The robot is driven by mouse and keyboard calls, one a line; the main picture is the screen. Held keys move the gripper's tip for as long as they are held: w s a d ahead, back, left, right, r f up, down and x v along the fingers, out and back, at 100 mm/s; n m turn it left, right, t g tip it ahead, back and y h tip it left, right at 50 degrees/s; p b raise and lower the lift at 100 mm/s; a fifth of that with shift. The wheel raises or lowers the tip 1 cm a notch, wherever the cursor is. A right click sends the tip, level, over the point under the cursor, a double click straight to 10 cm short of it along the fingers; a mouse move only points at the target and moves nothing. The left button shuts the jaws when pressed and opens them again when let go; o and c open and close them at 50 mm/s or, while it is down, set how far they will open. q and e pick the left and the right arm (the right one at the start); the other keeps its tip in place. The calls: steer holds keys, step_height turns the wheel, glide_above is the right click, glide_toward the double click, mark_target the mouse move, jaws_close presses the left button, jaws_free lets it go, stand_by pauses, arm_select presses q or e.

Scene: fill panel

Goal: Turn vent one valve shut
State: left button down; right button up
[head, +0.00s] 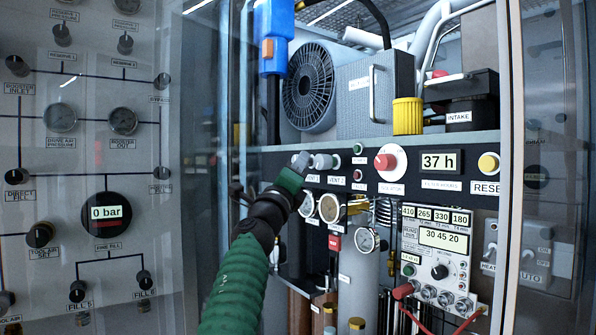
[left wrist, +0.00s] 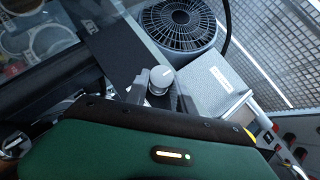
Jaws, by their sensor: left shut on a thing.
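The vent one valve sits on the dark panel strip above the "VENT 1" label (head: 312,179); my gripper mostly hides it in the head view. My left gripper (head: 299,163) reaches it from below left and is shut on it. The vent two valve (head: 325,162), a grey knob, is just to the right, close to the fingers. In the left wrist view a grey round knob (left wrist: 161,77) shows at the tips of the dark gripper (left wrist: 158,92); which valve it is, I cannot tell. The valve's handle angle is hidden. My right gripper is not in view.
A red and white selector knob (head: 385,162) and the "37 h" display (head: 440,161) are further right. Round gauges (head: 329,208) sit just below the valves. A fan unit (head: 309,85) stands on the shelf above. A glass door (head: 190,150) is at the left.

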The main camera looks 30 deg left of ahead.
arm_select(q)
steer(key=shift+w+f, duration=0.1)
steer(key=c, duration=1.3)
jaws_free()
steer(key=shift+c, duration=0.2)
steer(key=shift+o, duration=1.3)
steer(key=shift+w, duration=0.1)
steer(key=shift+a, duration=0.1)
steer(key=b+v, duration=1.1)
steer(key=v, duration=0.6)
steer(key=shift+b, duration=0.35)
